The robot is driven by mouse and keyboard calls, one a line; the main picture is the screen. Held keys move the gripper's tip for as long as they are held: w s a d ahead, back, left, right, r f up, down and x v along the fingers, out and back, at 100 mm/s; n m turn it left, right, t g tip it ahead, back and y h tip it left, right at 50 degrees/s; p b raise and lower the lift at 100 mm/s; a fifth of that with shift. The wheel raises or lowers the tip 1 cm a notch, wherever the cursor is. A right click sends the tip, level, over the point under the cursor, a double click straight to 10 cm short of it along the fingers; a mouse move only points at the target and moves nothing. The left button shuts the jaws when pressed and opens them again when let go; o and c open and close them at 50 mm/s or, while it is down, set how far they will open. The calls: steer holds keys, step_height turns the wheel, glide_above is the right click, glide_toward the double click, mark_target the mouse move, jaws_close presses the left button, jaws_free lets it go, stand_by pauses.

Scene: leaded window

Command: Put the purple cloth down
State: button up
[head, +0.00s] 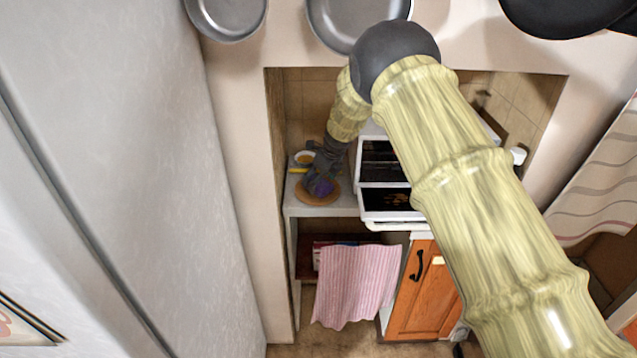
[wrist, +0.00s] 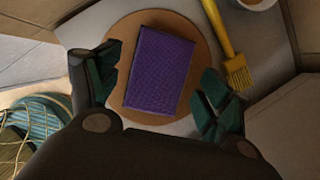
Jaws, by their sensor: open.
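The purple cloth (wrist: 160,72) is a folded rectangle lying flat on a round brown board (wrist: 133,25) in the wrist view. My gripper (wrist: 165,88) is open, with one finger on each side of the cloth and a gap visible on both sides. In the head view my gripper (head: 318,177) is over the board on the small counter.
A yellow-handled brush (wrist: 228,52) lies right of the board, with a small bowl (head: 304,158) behind it. An open white oven (head: 388,200) stands close on the right. A pink striped towel (head: 350,285) hangs below. A teal netted object (wrist: 35,125) is at the lower left of the wrist view.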

mark_target(324, 186)
steer(key=shift+b+v, duration=1)
steer(key=shift+v, duration=2.1)
steer(key=shift+f, duration=0.1)
